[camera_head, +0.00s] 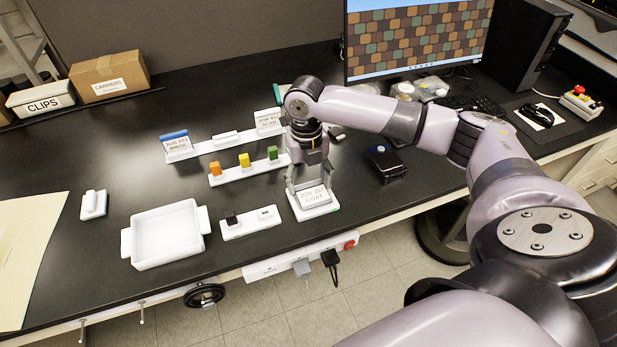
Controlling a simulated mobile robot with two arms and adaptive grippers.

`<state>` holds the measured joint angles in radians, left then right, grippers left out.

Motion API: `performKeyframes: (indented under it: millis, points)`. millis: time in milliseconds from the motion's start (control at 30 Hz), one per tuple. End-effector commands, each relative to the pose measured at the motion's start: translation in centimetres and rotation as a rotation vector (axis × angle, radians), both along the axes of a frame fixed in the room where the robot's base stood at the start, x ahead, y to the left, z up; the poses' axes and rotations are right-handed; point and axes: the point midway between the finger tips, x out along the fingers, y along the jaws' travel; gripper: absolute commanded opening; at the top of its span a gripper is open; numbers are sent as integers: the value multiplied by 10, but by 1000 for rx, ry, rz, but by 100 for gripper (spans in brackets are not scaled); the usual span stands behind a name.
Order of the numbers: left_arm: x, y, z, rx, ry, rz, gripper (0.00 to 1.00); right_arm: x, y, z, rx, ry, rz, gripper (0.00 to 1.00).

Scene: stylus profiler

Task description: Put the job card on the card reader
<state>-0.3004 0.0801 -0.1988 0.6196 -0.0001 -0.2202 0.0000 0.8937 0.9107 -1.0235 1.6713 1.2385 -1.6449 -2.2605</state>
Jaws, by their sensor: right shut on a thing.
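A white job card (313,196), lettered JOB and COAT with a blurred number, lies face up on or just above the card reader (303,215). The reader is a white block near the table's front edge with a small green spot at its right corner. My right gripper (308,186) points down over the card's far part, its fingers shut on the card. I cannot tell whether the card rests fully on the reader. Two other job cards, a RINSE card (177,147) and a SCAN card (268,122), stand in a white rack (212,146). My left gripper is not in view.
A strip (230,174) of orange, yellow and green blocks lies behind the reader. Left of it are a small white holder (248,225) and a white tray (167,234). A dark box (386,163) stands right. Bare black tabletop (120,165) lies left.

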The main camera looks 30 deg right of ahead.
Motion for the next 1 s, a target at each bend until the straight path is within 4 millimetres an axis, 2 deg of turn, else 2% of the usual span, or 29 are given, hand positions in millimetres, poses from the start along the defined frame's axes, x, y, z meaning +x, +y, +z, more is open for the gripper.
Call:
performKeyframes:
  millis: [333, 367, 633, 1000]
  points:
    - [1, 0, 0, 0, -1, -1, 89, 0, 0, -3, 0, -1, 1, 47]
    - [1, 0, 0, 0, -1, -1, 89, 0, 0, -2, 0, -1, 1, 64]
    - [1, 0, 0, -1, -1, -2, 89, 1, 0, -2, 1, -1, 1, 82]
    - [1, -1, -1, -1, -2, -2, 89, 1, 0, 1, 0, -3, 1, 82]
